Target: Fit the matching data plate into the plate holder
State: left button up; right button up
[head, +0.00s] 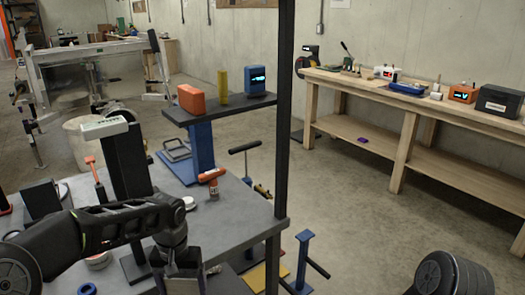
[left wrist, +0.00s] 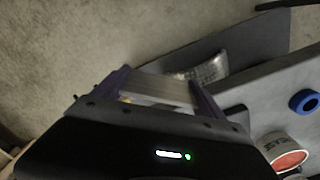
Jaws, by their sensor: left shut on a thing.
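My left gripper (head: 182,282) is low at the bottom edge of the head view, at the near side of the grey worktable. In the left wrist view its purple-grey fingers (left wrist: 160,92) are shut on a flat, light-grey metal plate (left wrist: 165,88). Any marking on the plate is too dark and small to read. I cannot clearly identify the plate holder. A black upright stand (head: 130,165) with a pale block (head: 104,127) at its top left stands on the table behind my left arm. My right gripper is out of view.
The grey table (head: 232,212) carries an orange-handled tool (head: 211,182). A dark vertical post (head: 284,110) stands at the table corner.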

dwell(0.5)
pick_arm(q)
jog(key=s+f, duration=0.4)
jog(key=f, duration=1.1)
